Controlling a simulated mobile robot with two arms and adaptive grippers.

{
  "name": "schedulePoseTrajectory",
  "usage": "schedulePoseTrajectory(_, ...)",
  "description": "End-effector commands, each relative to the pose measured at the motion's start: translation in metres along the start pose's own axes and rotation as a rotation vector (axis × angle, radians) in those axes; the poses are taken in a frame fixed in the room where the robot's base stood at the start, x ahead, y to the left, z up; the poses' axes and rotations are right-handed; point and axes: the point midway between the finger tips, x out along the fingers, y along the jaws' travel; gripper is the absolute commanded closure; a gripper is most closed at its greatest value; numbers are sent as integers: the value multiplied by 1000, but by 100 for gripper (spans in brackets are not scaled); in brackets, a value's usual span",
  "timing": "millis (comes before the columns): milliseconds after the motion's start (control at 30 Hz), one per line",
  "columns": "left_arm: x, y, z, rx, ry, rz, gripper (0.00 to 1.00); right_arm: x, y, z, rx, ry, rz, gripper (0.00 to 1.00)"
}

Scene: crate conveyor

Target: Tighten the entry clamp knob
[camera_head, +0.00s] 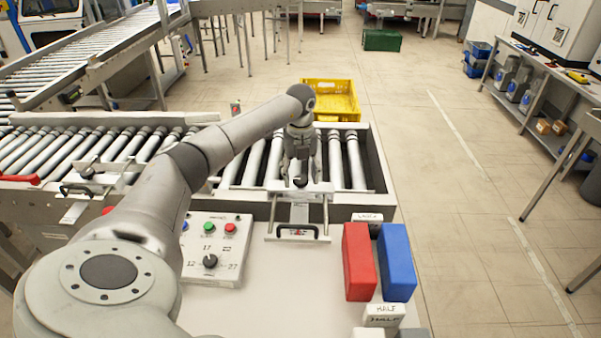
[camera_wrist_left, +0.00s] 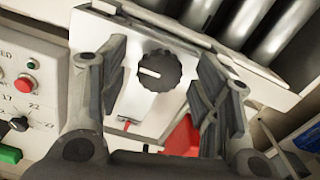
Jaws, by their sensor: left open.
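The entry clamp knob (camera_wrist_left: 160,70) shows in the left wrist view. It is round, black and ribbed, with a white pointer line aimed left, and sits on a pale plate (camera_wrist_left: 138,104). My left gripper (camera_wrist_left: 162,62) is open, one finger on each side of the knob, with gaps visible between fingers and knob. In the head view my left gripper (camera_head: 300,170) points down over the clamp at the near edge of the roller conveyor (camera_head: 257,160). There the gripper largely hides the knob. My right gripper is not in view.
A control panel (camera_head: 228,272) with green and red buttons and a dial lies left of the clamp. Red (camera_head: 358,262) and blue (camera_head: 397,262) blocks stand to the right. A yellow crate (camera_head: 345,108) is beyond the conveyor.

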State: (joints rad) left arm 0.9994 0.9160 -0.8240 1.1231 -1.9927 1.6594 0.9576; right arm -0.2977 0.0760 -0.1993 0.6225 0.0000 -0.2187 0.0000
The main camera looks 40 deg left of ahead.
Motion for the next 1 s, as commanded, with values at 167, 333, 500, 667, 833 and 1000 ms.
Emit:
schedulePoseTrajectory(167, 0, 0, 0, 0, 0, 0, 51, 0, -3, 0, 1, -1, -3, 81)
schedulePoseTrajectory(333, 0, 0, 0, 0, 0, 0, 73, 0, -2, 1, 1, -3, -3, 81)
schedulePoseTrajectory(500, 0, 0, 0, 1, 0, 0, 87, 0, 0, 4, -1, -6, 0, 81)
schedulePoseTrajectory(667, 0, 0, 0, 15, 0, 0, 87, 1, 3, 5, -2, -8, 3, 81)
schedulePoseTrajectory(833, -1, 0, 0, 73, 0, 0, 87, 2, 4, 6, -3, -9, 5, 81)
schedulePoseTrajectory(1000, 0, -1, 0, 185, 0, 1, 87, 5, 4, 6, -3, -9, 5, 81)
